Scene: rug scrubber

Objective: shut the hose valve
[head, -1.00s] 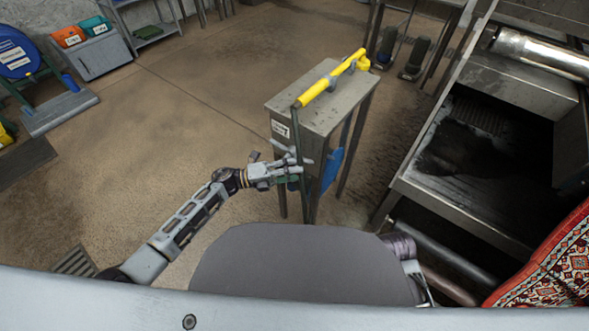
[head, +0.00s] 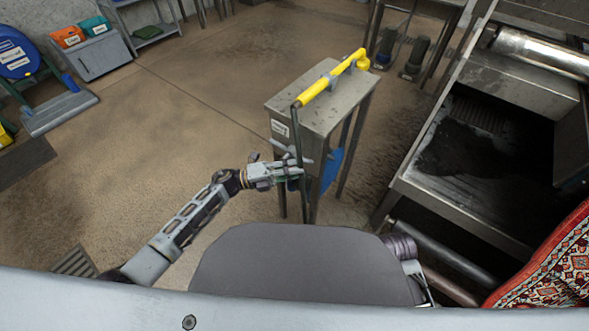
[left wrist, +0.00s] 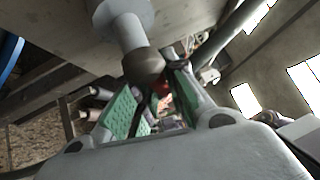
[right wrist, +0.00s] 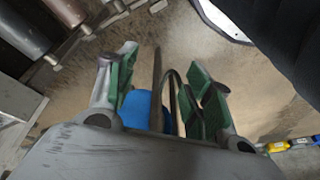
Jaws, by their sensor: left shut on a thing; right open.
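The hose valve stands on a pale pipe stub in the left wrist view, with a dark rounded fitting (left wrist: 143,65) and a small red part (left wrist: 160,88) behind it. My left gripper (left wrist: 157,82) has its green-padded fingers around that fitting and red part; the exact contact is partly hidden. In the head view my left gripper (head: 296,173) is at the front of the metal stand (head: 318,115), beside a hanging dark hose (head: 297,130); the valve is too small to make out there.
A yellow wand (head: 330,82) lies on top of the stand. A blue thing (head: 331,168) is under it and shows behind my right fingers. A metal trough (head: 475,200) and a patterned red rug (head: 555,260) are at right. Open floor (head: 170,110) lies to the left.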

